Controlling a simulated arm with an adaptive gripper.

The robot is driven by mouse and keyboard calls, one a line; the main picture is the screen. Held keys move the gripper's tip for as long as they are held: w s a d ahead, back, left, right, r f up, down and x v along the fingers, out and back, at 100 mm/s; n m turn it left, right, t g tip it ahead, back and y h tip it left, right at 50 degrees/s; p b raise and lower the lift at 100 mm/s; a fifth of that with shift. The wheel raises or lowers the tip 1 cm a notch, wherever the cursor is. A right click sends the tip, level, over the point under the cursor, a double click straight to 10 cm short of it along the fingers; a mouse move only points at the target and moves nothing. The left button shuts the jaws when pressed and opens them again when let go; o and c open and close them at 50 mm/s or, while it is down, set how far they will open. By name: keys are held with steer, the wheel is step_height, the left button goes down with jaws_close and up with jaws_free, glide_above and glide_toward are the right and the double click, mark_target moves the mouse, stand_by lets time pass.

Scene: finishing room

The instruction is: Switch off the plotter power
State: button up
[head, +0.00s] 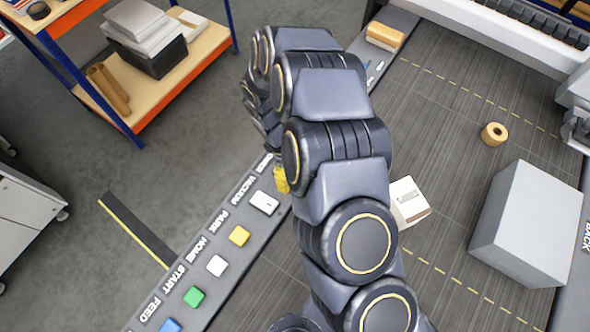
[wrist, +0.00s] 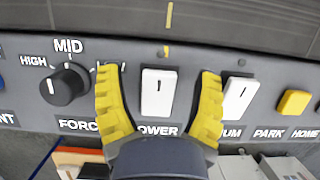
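The power switch (wrist: 158,92) is a white rocker on the plotter's grey control panel (wrist: 135,55), with a dark line mark on its face. A small amber lamp (wrist: 166,50) shows above it. Its label reads "OWER", the first letter hidden by a finger. My gripper (wrist: 158,73) is open and empty, its yellow fingers on either side of the switch; contact cannot be told. In the head view one yellow fingertip shows beside the panel (head: 226,246), and my arm hides the power switch.
Beside it are the force knob (wrist: 65,84) to the left and the vacuum switch (wrist: 239,97) to the right, close to my right finger. A yellow PARK button (wrist: 293,102) lies further right. A tape roll (head: 494,134), white box (head: 409,200) and grey block (head: 522,225) rest on the bed.

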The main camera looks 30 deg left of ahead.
steer(key=shift+r, duration=0.1)
steer(key=v, duration=1.2)
steer(key=w+d+r+m+g+y, duration=0.1)
steer(key=d+r+m, duration=0.4)
steer(key=d, duration=0.4)
steer(key=d+r+m+g+y, duration=0.1)
steer(key=d+r+m, duration=0.1)
steer(key=d+r, duration=0.6)
steer(key=s+d+r+m+y, duration=0.1)
steer(key=s+d+r+m, duration=0.3)
steer(key=s+d+m, duration=0.7)
steer(key=s+d, duration=0.2)
steer(key=d, duration=0.2)
steer(key=shift+y, duration=0.4)
